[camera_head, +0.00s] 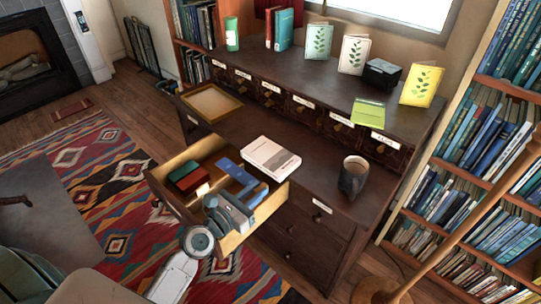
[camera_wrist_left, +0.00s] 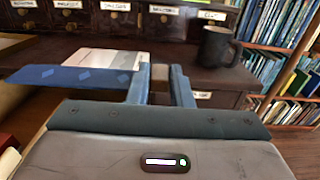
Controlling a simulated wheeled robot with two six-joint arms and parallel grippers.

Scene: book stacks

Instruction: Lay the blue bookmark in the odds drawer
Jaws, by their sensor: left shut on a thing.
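The blue bookmark (camera_head: 233,170) is a long flat strip with paler diamonds. It also shows in the wrist view (camera_wrist_left: 65,76), reaching out to the left of the fingers. My left gripper (camera_head: 242,196) is shut on one end of it; the fingers also show in the wrist view (camera_wrist_left: 160,85). The bookmark appears held above the open drawer (camera_head: 264,212), pale wood inside, pulled out from the dark cabinet. I cannot read a label on this drawer. My gripper hides part of its inside. My right gripper is not in view.
Green and red items (camera_head: 189,178) lie in the drawer. A white book (camera_head: 270,157) and a dark mug (camera_head: 353,177) stand on the cabinet top near it. A shallow wooden tray (camera_head: 212,102) lies further back. Small labelled drawers (camera_head: 302,107) line the back.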

